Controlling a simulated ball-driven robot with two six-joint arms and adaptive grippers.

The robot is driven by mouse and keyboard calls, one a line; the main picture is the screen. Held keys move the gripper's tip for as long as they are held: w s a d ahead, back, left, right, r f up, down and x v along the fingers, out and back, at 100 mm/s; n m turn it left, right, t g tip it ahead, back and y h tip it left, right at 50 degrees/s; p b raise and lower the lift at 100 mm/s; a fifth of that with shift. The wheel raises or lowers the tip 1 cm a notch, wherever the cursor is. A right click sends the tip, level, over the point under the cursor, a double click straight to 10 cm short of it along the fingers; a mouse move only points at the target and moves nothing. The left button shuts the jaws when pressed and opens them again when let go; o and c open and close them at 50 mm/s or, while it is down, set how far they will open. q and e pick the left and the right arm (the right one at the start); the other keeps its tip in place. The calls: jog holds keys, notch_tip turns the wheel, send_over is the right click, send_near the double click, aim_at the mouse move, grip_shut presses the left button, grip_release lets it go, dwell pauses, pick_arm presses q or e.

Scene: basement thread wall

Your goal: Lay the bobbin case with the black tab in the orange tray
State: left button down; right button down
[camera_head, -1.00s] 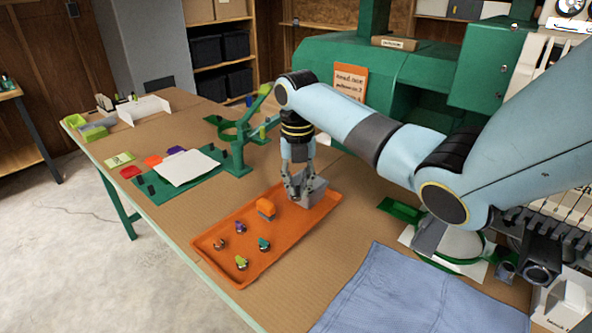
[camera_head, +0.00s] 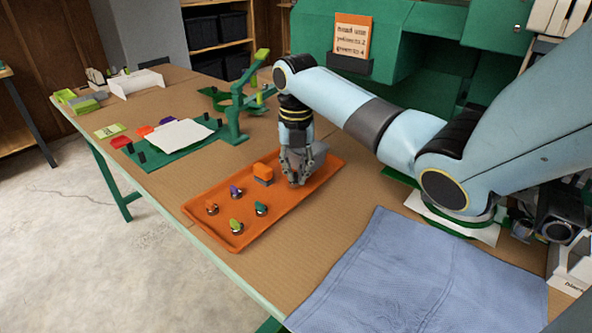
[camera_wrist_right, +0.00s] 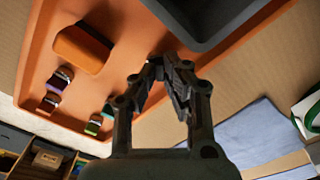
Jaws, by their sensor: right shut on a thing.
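The orange tray (camera_head: 252,222) lies on the brown bench and also fills much of the wrist view (camera_wrist_right: 35,75). Bobbin cases with orange (camera_head: 212,207), purple (camera_head: 235,191), yellow-green (camera_head: 235,225) and teal (camera_head: 261,208) tabs stand apart in its near-left part. My right gripper (camera_head: 293,182) points down low over the tray's far-right part. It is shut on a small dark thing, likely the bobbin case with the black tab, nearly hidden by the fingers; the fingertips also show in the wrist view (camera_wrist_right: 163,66). My left gripper is out of view.
An orange-topped grey block (camera_head: 263,173) stands in the tray, left of my right gripper. A grey open box (camera_wrist_right: 205,15) is close beside the fingers. A blue cloth (camera_head: 395,275) lies to the right. A green rack with white paper (camera_head: 180,138) is farther left.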

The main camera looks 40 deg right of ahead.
jog(key=shift+f, duration=0.5)
jog(key=c, duration=1.3)
grip_release()
jog(key=shift+c, duration=0.2)
notch_tip(320, 180, up, 12)
